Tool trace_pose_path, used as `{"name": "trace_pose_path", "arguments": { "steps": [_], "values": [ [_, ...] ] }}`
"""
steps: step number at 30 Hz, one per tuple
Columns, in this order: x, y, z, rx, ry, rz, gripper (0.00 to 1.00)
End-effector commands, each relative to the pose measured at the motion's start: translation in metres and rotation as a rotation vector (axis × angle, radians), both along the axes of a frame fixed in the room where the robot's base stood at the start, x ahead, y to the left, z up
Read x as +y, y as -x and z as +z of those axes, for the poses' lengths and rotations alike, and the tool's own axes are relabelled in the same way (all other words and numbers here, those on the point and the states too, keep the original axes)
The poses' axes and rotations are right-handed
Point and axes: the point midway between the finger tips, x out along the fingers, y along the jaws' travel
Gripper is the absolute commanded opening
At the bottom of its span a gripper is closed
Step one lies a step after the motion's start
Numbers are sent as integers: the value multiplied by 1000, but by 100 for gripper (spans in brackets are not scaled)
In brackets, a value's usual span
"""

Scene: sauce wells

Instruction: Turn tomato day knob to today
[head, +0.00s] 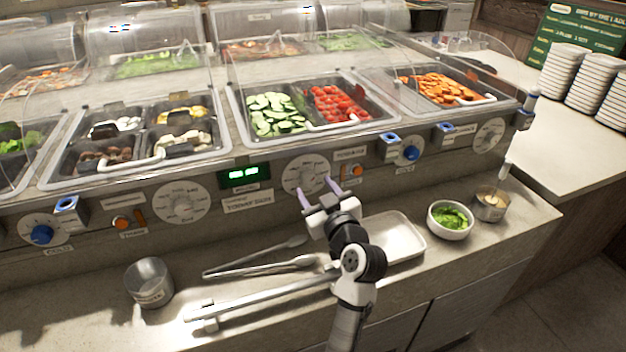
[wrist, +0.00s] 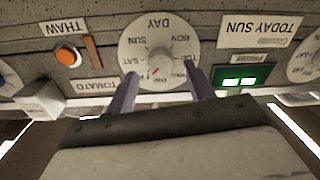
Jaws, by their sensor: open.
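The tomato day knob (head: 307,174) is a round white dial on the counter's front panel; it shows upside down in the wrist view (wrist: 158,50). Day names ring its face, and a small red mark sits near its middle. I cannot tell for certain which day the mark points at. A TOMATO label (wrist: 95,86) is beside it. A sign (wrist: 260,30) reads TODAY SUN; it is below left of the dial in the head view (head: 248,202). My gripper (head: 318,190) is open and empty in front of the dial's lower part, its fingers either side of it in the wrist view (wrist: 160,84).
A green display (head: 244,176) is left of the dial, and an orange THAW button (head: 357,170) is right. Another day dial (head: 181,202) is farther left. Tongs (head: 262,267), a tray (head: 413,243), a metal cup (head: 149,284) and a bowl (head: 450,232) stand on the ledge below.

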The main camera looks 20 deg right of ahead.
Motion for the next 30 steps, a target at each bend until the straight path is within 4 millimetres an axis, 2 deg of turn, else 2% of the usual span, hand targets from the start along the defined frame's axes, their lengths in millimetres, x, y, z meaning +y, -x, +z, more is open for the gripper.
{"name": "trace_pose_path", "arguments": {
  "steps": [1,6,16,26,30],
  "values": [
    [1,-8,2,0,-2,2,53],
    [1,-20,1,0,0,1,53],
    [1,-23,0,0,0,0,52],
    [1,-23,0,0,0,0,9],
    [1,-23,0,0,-6,0,9]
  ]
}}
